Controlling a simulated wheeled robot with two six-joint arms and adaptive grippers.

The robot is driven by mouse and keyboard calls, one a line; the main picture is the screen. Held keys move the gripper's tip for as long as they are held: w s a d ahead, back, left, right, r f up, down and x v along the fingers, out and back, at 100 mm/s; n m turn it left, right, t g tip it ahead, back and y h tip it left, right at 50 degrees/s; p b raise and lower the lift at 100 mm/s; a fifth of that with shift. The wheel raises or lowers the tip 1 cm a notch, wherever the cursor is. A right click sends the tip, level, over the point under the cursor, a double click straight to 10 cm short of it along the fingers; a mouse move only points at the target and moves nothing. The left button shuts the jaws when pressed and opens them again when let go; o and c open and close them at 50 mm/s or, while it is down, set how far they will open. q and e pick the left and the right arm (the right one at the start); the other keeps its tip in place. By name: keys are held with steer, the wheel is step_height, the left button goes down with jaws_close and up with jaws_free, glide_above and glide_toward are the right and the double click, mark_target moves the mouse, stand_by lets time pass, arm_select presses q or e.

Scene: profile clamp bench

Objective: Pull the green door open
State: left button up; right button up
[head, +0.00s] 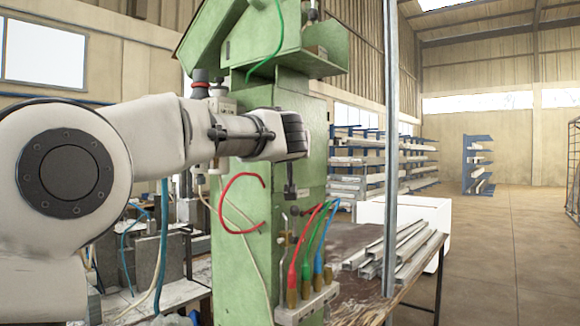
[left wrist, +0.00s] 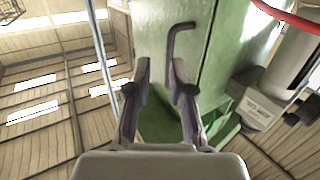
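The green door (left wrist: 160,30) is a flat panel on the green machine housing and fills the upper middle of the left wrist view. A dark, bent bar handle (left wrist: 171,48) stands on it. My left gripper (left wrist: 160,68) points at the door, with its two fingers apart. The handle appears between the fingers, close to the right one; I cannot tell whether they touch. In the head view, my left arm reaches across the front of the green machine (head: 236,270), and its fingers cannot be made out. My right gripper is in neither view.
A red cable (head: 222,205) loops beside my left wrist. Coloured hoses (head: 308,240) rise from a small block on the machine's front. A grey upright post (head: 390,150) and a table with metal profiles (head: 410,245) stand to the right. The floor farther right is clear.

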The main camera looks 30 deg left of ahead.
arm_select(q)
steer(key=shift+n+y, duration=0.4)
steer(key=shift+y, duration=0.1)
steer(key=w+a+r+p, duration=0.1)
steer(key=w, duration=0.1)
steer(key=w+a+r+p, duration=0.1)
steer(key=w+a+p, duration=0.1)
steer(key=w+a+r+p, duration=0.1)
steer(key=w+a+p, duration=0.1)
steer(key=shift+r, duration=0.2)
steer(key=shift+f, duration=0.1)
steer(key=shift+w+f, duration=0.15)
steer(key=shift+w, duration=0.05)
jaws_close()
